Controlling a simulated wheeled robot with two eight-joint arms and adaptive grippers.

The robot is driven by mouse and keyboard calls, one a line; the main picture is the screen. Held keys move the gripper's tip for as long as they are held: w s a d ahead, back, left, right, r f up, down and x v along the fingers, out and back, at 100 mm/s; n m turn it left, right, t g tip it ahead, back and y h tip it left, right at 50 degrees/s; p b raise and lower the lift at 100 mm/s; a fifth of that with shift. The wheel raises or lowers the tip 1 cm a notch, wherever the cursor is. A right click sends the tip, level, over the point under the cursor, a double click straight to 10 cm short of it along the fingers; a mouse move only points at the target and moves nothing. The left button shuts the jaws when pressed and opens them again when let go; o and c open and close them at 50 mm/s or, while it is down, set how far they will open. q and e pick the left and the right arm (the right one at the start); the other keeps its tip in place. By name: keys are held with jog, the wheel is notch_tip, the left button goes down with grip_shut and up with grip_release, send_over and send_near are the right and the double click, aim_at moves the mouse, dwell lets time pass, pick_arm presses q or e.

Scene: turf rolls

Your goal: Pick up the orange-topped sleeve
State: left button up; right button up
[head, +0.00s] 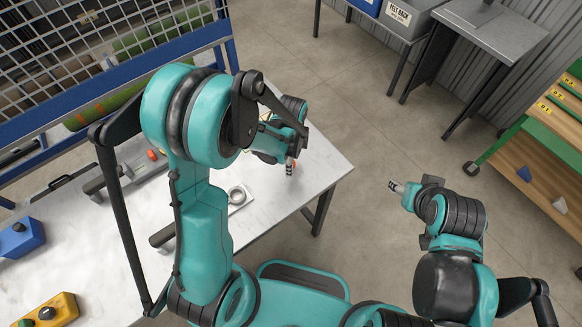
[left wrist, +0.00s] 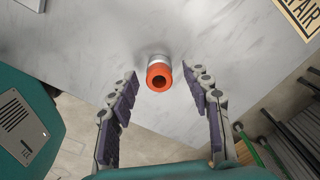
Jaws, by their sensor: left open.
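The orange-topped sleeve (left wrist: 159,75) shows in the left wrist view as a short grey cylinder with an orange ring around a dark hole. It rests on the pale tabletop (left wrist: 90,50), close to the table edge. My left gripper (left wrist: 164,82) is open, and the sleeve appears between its fingertips, not gripped. How far below the tips it lies I cannot tell. In the head view my left gripper (head: 290,166) is over the right end of the table, with a speck of orange beside it. My right gripper (head: 396,187) hangs over bare floor, too small to read.
A small tray with a round metal ring (head: 237,195) lies on the table. A blue block (head: 20,238) and a yellow block (head: 50,310) stand at the left. A blue-framed mesh rack (head: 150,65) stands behind. Open floor lies right of the table.

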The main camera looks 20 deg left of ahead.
pick_arm(q)
grip_shut()
jog(key=shift+r, duration=0.1)
